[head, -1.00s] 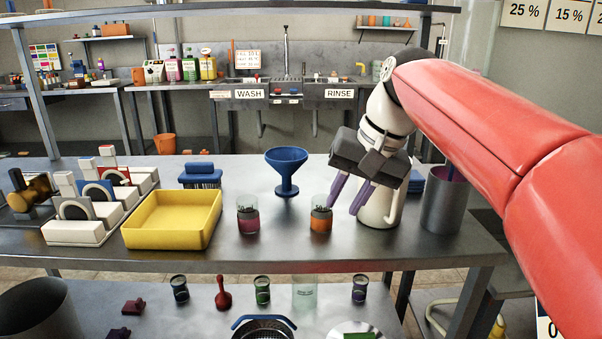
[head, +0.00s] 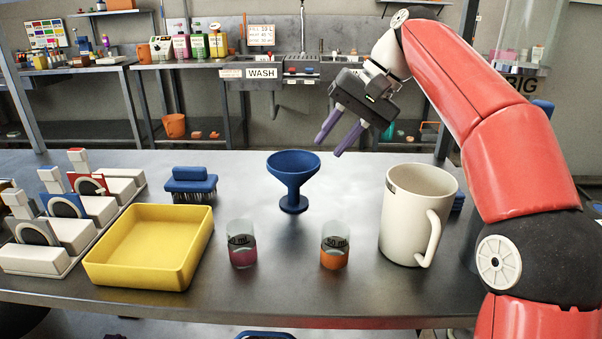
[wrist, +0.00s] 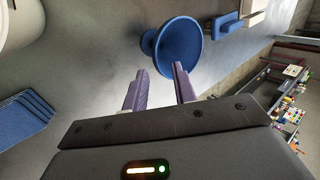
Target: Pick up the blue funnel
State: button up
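The blue funnel (head: 293,172) stands upright on the metal table, wide cone up on a narrow stem and round foot. It also shows in the wrist view (wrist: 180,47), just beyond the fingertips. My gripper (head: 328,148) is to the right of the funnel and above the table, its two purple fingers pointing down and left toward it. The fingers are apart with nothing between them, and they do not touch the funnel. The wrist view shows the open fingers (wrist: 158,80) as well.
A large cream jug (head: 408,215) stands right of the funnel, below my arm. Two small beakers, one magenta (head: 242,245) and one orange (head: 334,247), stand in front. A yellow tray (head: 190,265) and a blue brush (head: 190,182) are at left. The table behind the funnel is clear.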

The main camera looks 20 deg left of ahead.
aim_at(312, 168)
jog(key=b+x, duration=0.2)
jog(key=x, duration=0.5)
jog(key=shift+a+f+b, duration=0.15)
jog(key=shift+f+b, duration=0.15)
jog(key=shift+b, duration=0.1)
jog(key=shift+c, duration=0.2)
grip_shut()
